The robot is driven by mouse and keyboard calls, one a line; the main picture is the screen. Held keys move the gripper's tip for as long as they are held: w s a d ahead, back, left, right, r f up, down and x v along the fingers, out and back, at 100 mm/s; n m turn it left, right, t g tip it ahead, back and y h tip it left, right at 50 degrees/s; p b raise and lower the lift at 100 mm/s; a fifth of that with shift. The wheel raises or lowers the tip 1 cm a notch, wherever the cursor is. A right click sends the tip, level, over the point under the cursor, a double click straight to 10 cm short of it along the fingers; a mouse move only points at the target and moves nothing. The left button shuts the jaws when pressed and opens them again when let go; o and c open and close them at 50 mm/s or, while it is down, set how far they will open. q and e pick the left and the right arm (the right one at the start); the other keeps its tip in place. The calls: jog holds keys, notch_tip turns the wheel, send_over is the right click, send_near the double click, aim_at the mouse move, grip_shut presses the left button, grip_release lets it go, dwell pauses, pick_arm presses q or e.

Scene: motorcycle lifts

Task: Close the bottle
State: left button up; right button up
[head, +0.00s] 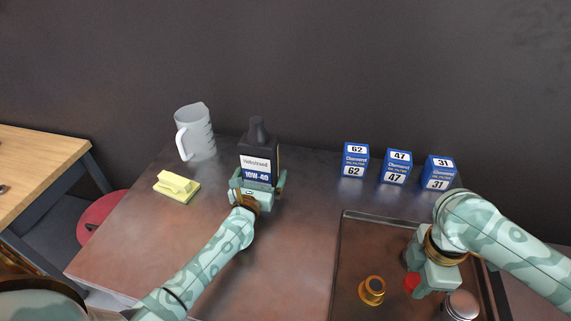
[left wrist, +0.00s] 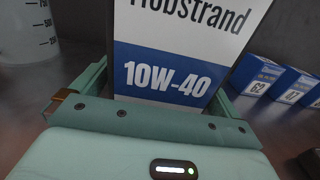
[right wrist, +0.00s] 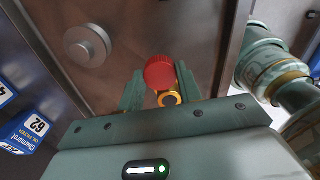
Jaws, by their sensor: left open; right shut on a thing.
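A dark oil bottle (head: 258,155) with a white and blue 10W-40 label stands upright on the table. Its label (left wrist: 170,75) fills the left wrist view. Its neck looks dark; I cannot tell what is on top. My left gripper (head: 259,180) is open, with a finger on either side of the bottle's lower part. My right gripper (head: 411,283) is shut on a red cap (head: 411,280) above the tray (head: 342,255). The cap (right wrist: 159,72) shows between its fingertips in the right wrist view.
A gold part (head: 372,291) and a silver-topped round part (head: 461,305) are in the tray. Blue boxes (head: 355,160), (head: 396,167), (head: 438,172) stand behind it. A clear jug (head: 197,135) and a yellow block (head: 176,187) stand left of the bottle.

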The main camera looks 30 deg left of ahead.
aim_at(242, 138)
pick_arm(q)
jog(key=shift+c, duration=0.3)
jog(key=shift+r, duration=0.1)
jog(key=c, duration=1.4)
